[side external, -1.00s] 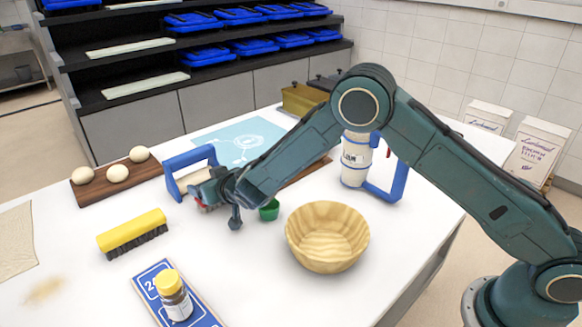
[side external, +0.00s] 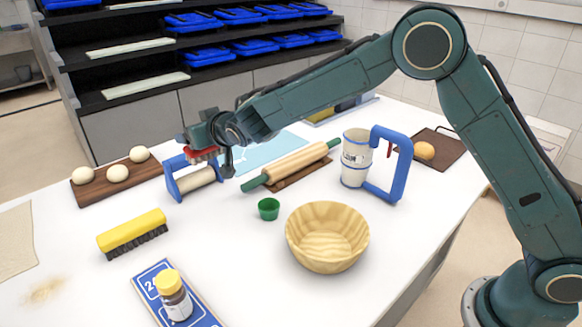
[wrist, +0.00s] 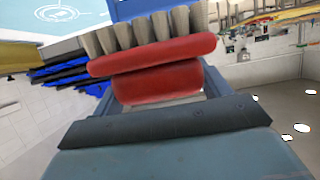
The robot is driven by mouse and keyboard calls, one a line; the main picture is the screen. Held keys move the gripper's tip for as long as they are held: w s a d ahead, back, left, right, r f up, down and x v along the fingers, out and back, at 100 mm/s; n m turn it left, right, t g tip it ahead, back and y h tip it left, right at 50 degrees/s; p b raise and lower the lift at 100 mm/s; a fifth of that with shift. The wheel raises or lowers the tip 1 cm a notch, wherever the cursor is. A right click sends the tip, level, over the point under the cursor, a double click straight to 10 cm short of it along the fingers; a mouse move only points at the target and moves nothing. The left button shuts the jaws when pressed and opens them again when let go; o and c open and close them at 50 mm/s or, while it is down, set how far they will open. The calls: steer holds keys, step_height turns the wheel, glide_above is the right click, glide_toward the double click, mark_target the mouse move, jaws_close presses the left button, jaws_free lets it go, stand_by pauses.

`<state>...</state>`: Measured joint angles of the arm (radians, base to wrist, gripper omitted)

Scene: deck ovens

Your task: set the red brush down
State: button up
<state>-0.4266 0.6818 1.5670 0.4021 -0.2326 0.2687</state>
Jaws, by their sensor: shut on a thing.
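The red brush (side external: 205,153) is in my gripper (side external: 192,148), held in the air above the blue-framed roller (side external: 176,186) in the side view. In the wrist view the red brush (wrist: 155,75) fills the middle, its pale bristle tufts towards the top of the picture. The dark jaw (wrist: 165,127) of my gripper lies against its red handle. The arm partly covers the brush in the side view, and the far jaw is hidden.
A board with dough balls (side external: 87,197) lies left of the roller, and a yellow brush (side external: 133,233) nearer. A rolling pin (side external: 292,164), green cup (side external: 268,208), wooden bowl (side external: 327,238) and blue-handled white container (side external: 356,158) stand to the right. White table (side external: 215,245) is bare left of the bowl.

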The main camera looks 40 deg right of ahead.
step_height(320, 180, up, 6)
steer(key=shift+f, duration=0.1)
steer(key=shift+d, duration=0.1)
stand_by(0.7)
steer(key=shift+s+d+f, duration=0.3)
steer(key=shift+d+f, duration=0.05)
steer(key=shift+d, duration=0.05)
steer(key=s+d+f+m+h, duration=0.1)
steer(key=s+d+f, duration=0.3)
steer(key=s+d, duration=0.5)
steer(key=s+d+f+m+h, duration=0.2)
steer(key=s+d+f, duration=0.3)
steer(key=s+d, duration=0.4)
steer(key=shift+s+g+h, duration=0.3)
steer(key=shift+s+h, duration=0.15)
steer(key=shift+h, duration=0.05)
